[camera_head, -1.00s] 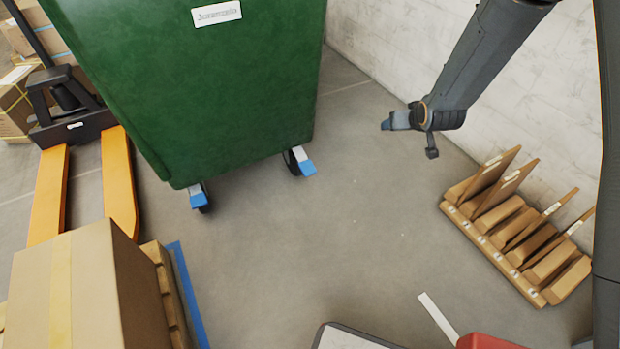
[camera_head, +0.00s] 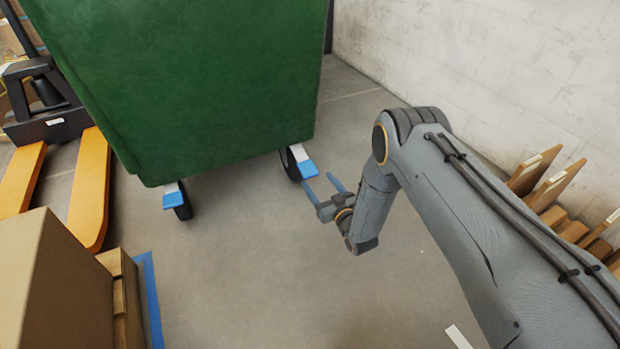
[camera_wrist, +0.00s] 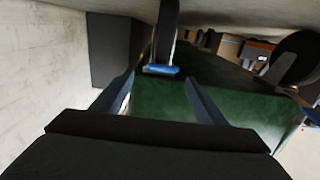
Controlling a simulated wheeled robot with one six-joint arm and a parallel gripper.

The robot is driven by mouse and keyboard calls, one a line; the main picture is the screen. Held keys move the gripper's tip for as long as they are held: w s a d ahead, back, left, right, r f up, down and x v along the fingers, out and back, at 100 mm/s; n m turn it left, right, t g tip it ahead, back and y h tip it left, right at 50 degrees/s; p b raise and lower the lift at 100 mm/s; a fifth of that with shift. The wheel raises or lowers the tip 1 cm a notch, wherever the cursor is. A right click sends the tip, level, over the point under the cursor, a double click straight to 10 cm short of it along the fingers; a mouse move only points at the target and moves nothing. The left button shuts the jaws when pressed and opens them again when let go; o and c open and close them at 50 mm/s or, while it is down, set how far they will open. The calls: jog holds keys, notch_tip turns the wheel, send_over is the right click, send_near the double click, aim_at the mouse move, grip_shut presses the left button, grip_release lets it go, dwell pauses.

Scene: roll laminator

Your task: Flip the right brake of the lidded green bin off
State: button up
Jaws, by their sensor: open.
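The green bin (camera_head: 200,80) stands at the upper left of the head view, and its lid is out of frame. Its right brake (camera_head: 308,169) is a blue-tipped pedal on the right caster, close in front of my gripper (camera_head: 320,182). In the wrist view the right brake (camera_wrist: 160,70) lies just ahead of my open gripper (camera_wrist: 158,86), between the lines of the two fingers and apart from them. The left brake (camera_head: 173,200) is a similar blue pedal on the left caster. Whether the right pedal is up or down is hard to tell.
An orange pallet jack (camera_head: 90,190) and a cardboard box (camera_head: 45,280) stand at the left, with blue floor tape (camera_head: 150,300). A white wall (camera_head: 450,80) and a wooden rack (camera_head: 555,215) are at the right. The floor between is clear.

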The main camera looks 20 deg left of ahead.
aim_at(311, 173)
jog(key=shift+w+a+f+b, duration=0.25)
jog(key=shift+a+b, duration=0.1)
jog(key=shift+a, duration=0.2)
jog(key=b+x, duration=0.3)
jog(key=x, duration=0.3)
jog(key=shift+w+a+r, duration=0.1)
jog(key=shift+w+a, duration=0.1)
jog(key=shift+a, duration=0.1)
